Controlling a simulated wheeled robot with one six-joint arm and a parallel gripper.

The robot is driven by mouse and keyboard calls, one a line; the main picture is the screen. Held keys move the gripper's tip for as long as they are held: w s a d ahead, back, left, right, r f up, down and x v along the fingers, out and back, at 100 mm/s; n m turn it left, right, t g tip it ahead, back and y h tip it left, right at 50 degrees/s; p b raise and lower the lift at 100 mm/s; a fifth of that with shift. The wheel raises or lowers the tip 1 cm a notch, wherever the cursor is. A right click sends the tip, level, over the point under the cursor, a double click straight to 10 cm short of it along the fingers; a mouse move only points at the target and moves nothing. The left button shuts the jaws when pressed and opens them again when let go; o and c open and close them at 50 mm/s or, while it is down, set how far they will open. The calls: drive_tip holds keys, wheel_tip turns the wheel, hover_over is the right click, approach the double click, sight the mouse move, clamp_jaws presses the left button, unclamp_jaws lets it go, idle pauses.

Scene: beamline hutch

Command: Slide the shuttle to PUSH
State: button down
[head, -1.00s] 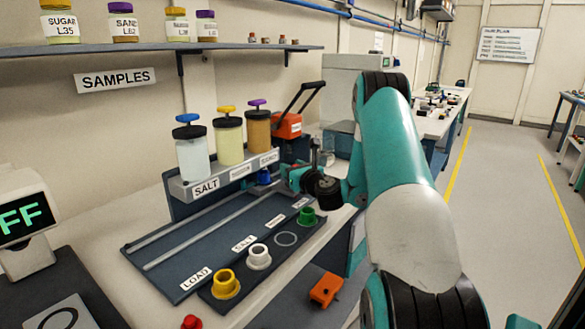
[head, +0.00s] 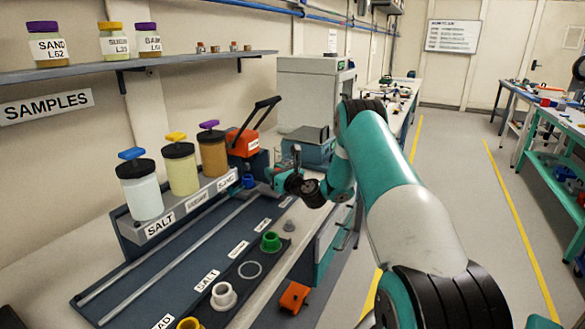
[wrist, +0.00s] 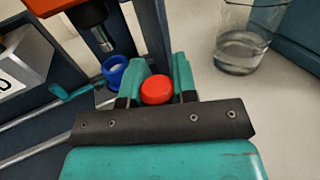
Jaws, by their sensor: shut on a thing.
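The shuttle shows as a small dark block (wrist: 104,97) on the rails, carrying a blue ring-shaped cup (wrist: 115,74). In the head view the blue cup (head: 249,181) is at the far end of the track (head: 175,268), past the sample jars. My gripper (wrist: 157,88) is shut on a red round knob (wrist: 157,91) right beside the cup. In the head view my gripper (head: 274,180) hides the knob. An orange press (wrist: 50,5) with a dark plunger (wrist: 100,38) stands just beyond the cup. I cannot read the track's far labels.
The orange press (head: 243,143) has a raised black lever. A jar rack (head: 160,228) with salt, an unread jar and sand runs behind the track. A glass beaker (wrist: 246,45) stands right of my gripper. White (head: 223,296) and green (head: 271,241) cups stand in front.

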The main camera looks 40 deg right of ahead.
drive_tip(key=shift+w+d+r, duration=0.1)
drive_tip(key=shift+d+r, duration=0.05)
drive_tip(key=shift+d, duration=0.4)
drive_tip(key=c, duration=1.1)
unclamp_jaws()
drive_tip(key=shift+d, duration=0.15)
drive_tip(key=shift+o, duration=0.2)
drive_tip(key=shift+a, duration=0.25)
drive_tip(key=s+b, duration=0.1)
drive_tip(key=s, duration=0.2)
drive_tip(key=s+b, duration=0.2)
drive_tip(key=s, duration=0.1)
drive_tip(key=s+f+b, duration=0.1)
drive_tip(key=s, duration=0.2)
drive_tip(key=shift+s+a, duration=0.2)
drive_tip(key=shift+a, duration=0.1)
drive_tip(key=s+b, duration=0.2)
drive_tip(key=b, duration=0.1)
drive_tip(key=s+b, duration=0.2)
drive_tip(key=b, duration=0.1)
drive_tip(key=s+b, duration=0.2)
drive_tip(key=b, duration=0.1)
drive_tip(key=shift+s+a+r+b, duration=0.15)
drive_tip(key=shift+s+a+b, duration=0.15)
drive_tip(key=shift+s+a+r+b, duration=0.15)
drive_tip(key=shift+s+r+b, duration=0.1)
drive_tip(key=shift+s+b, duration=0.3)
